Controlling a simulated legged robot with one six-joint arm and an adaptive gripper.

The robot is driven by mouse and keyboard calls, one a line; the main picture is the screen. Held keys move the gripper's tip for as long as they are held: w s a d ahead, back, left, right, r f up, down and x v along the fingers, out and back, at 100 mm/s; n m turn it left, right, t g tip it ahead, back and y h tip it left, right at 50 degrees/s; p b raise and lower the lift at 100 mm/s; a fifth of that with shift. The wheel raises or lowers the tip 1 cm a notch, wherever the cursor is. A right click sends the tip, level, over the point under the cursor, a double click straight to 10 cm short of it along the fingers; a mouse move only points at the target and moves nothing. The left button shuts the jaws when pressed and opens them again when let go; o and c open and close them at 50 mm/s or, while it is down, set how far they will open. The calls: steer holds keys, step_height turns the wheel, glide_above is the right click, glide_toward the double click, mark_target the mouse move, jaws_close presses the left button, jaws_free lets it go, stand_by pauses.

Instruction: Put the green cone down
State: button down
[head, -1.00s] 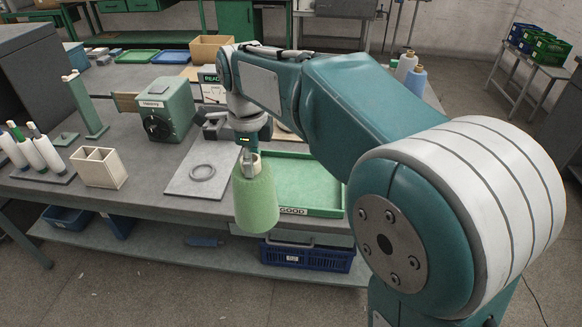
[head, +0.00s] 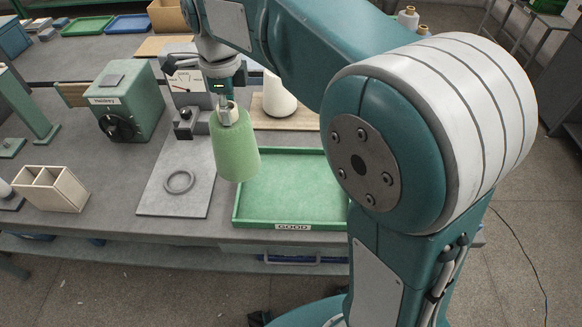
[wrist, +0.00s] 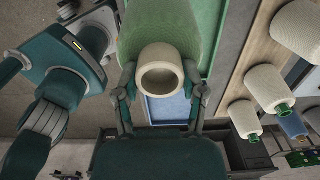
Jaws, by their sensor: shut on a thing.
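The green cone (head: 234,148) hangs upright from my gripper (head: 227,108), narrow end up. It is above the table, in front of the left part of the green GOOD tray (head: 292,226). In the wrist view the pale top of the cone's tube (wrist: 161,70) sits between the two fingers of my gripper (wrist: 160,98), and the green yarn (wrist: 165,25) spreads beyond it. The part of the tray that I can see looks empty. The cone hides the tray's left back corner.
Left of the tray a grey plate (head: 160,200) carries a ring (head: 179,182) and a dial gauge stand (head: 188,85). A white cone (head: 279,97) stands on a wooden board behind the tray. A green machine (head: 124,98) and a divided box (head: 50,188) are further left.

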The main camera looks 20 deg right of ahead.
steer(key=d+f, duration=1.3)
steer(key=shift+d, duration=0.35)
steer(key=shift+w, duration=0.1)
steer(key=shift+c, duration=0.8)
jaws_free()
